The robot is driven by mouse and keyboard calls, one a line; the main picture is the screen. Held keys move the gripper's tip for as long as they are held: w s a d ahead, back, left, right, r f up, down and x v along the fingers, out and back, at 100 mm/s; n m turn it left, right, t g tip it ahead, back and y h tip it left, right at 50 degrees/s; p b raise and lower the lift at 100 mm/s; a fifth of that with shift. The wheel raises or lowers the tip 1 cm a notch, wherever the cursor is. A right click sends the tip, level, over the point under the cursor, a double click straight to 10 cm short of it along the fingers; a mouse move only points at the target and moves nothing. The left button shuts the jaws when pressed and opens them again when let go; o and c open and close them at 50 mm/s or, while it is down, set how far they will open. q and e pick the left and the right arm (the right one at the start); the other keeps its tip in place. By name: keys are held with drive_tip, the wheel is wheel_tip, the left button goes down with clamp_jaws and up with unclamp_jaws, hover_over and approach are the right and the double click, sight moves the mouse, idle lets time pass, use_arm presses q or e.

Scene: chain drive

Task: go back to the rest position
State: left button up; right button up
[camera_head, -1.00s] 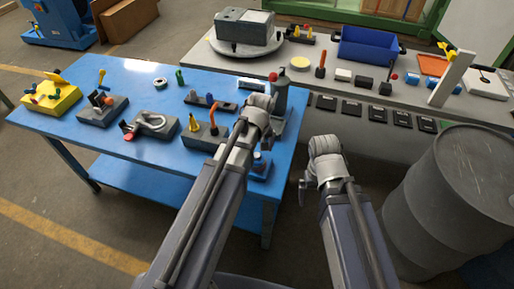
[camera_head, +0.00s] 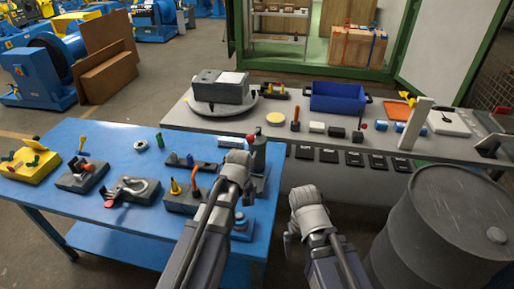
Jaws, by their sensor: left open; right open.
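My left gripper (camera_head: 240,168) is at the end of the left arm, above the right end of the blue table (camera_head: 115,215). Its wrist hides most of its jaws, and I see nothing held in it. My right gripper (camera_head: 293,232) is over the floor gap between the blue table and the grey barrel (camera_head: 440,225). Its jaws are small and partly hidden by the wrist, and it looks empty.
On the blue table are a yellow block with pegs (camera_head: 30,163), dark fixtures and a dark canister (camera_head: 258,152) close by my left gripper. Behind, a grey bench (camera_head: 190,118) carries a blue bin (camera_head: 338,98) and a grey box on a turntable (camera_head: 220,86).

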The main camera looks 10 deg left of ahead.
sight(239, 215)
use_arm(q)
drive_tip(key=shift+w+a+f+b, duration=0.1)
drive_tip(key=shift+w+f+b, duration=0.05)
drive_tip(key=shift+f+b, duration=1.15)
drive_tip(key=shift+w+a+f+b, duration=0.1)
drive_tip(key=shift+w+f+b, duration=0.05)
drive_tip(key=shift+f+b, duration=1.15)
drive_tip(key=shift+w+a+f+b, duration=0.1)
drive_tip(key=shift+w+f+b, duration=0.05)
drive_tip(key=shift+f+b, duration=1.1)
drive_tip(key=shift+r+p, duration=0.15)
drive_tip(key=shift+p, duration=0.15)
drive_tip(key=shift+s, duration=0.1)
